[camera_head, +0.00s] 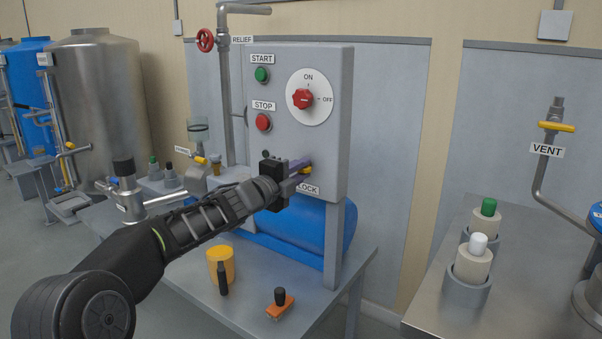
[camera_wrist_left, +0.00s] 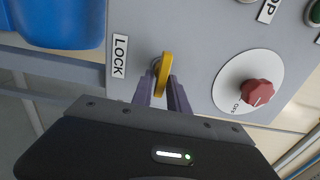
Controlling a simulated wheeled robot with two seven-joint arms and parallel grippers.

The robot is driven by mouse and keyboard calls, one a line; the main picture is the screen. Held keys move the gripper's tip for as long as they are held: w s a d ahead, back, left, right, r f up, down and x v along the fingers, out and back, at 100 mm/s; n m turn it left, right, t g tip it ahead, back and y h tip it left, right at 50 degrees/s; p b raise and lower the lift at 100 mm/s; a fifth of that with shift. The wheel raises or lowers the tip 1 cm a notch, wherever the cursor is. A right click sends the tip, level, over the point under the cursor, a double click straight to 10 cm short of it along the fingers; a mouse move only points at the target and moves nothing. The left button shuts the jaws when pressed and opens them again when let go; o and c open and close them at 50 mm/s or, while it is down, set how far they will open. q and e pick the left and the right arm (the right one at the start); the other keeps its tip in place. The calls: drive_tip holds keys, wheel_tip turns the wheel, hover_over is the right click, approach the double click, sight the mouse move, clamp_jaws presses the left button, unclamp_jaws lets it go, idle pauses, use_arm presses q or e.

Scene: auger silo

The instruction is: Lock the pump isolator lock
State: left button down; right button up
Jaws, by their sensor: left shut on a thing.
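The pump isolator lock's yellow key (camera_wrist_left: 163,75) sits in the grey panel beside the LOCK label (camera_wrist_left: 119,56); the label also shows in the head view (camera_head: 308,189). My left gripper (camera_head: 303,170) reaches the lower part of the panel. In the left wrist view its purple fingers (camera_wrist_left: 164,92) are shut on the yellow key. In the head view the gripper hides most of the key. My right gripper is not in view.
The grey panel (camera_head: 334,140) carries a green START button (camera_head: 261,75) and a red STOP button (camera_head: 263,122). A blue tank (camera_head: 310,228) lies below it. White-capped and green-capped bottles stand at right.

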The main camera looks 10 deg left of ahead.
use_arm(q)
drive_tip(key=shift+f, duration=0.1)
drive_tip(key=c, duration=1.5)
unclamp_jaws()
drive_tip(key=v, duration=0.7)
drive_tip(key=shift+s+a+b, duration=0.1)
drive_tip(key=shift+s+b, duration=0.2)
drive_tip(key=shift+s, duration=0.05)
